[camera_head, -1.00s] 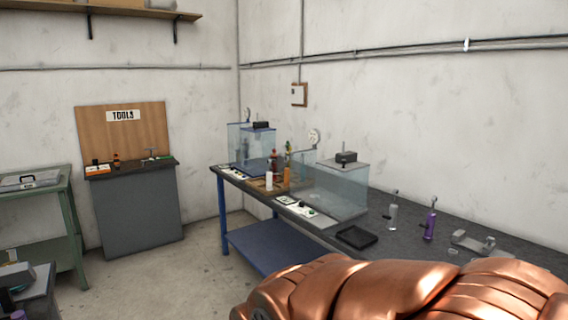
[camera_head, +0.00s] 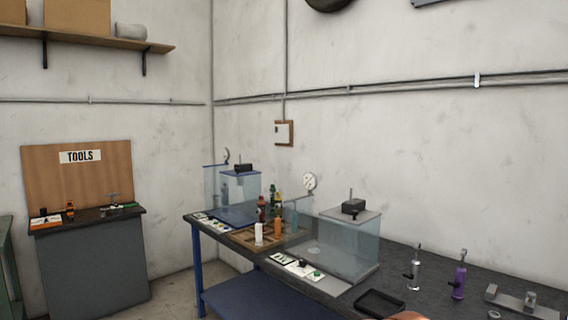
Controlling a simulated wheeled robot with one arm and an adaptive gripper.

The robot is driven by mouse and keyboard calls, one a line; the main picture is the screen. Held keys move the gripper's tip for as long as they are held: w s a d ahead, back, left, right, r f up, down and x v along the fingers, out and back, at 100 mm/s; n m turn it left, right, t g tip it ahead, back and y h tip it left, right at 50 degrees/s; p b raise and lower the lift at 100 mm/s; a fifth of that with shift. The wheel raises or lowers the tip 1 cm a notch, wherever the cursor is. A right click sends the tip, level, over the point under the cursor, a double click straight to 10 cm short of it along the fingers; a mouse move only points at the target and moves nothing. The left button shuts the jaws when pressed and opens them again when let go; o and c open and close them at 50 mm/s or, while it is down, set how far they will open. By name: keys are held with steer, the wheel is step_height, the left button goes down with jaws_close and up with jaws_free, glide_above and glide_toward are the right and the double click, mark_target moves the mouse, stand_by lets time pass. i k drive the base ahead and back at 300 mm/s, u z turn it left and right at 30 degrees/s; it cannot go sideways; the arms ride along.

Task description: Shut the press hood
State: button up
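Two clear-walled press enclosures stand on the dark workbench. The nearer clear hood (camera_head: 345,248) has a grey top with a black box and a short rod on it. The farther clear hood (camera_head: 240,187) has a black box on top and stands by a blue base plate (camera_head: 232,215); another clear panel rises at its left. I cannot tell from here which hood is open or which one the task means. A round gauge (camera_head: 310,181) stands between them. My gripper is not in view; only a copper-coloured sliver, likely my arm, shows at the bottom edge.
Control panels with buttons (camera_head: 296,267) lie along the bench's front edge. A wooden tray (camera_head: 252,238) holds several bottles. A black tray (camera_head: 380,304), a grey tool (camera_head: 415,270) and a purple tool (camera_head: 459,276) are to the right. A tool cabinet (camera_head: 90,265) stands at left.

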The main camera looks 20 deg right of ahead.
mark_target(244, 169)
steer(key=z, duration=0.4)
steer(key=i, duration=1.9)
steer(key=u, duration=0.75)
steer(key=i, duration=0.7)
steer(key=u, duration=0.55)
steer(key=i, duration=0.8)
steer(key=z, duration=0.25)
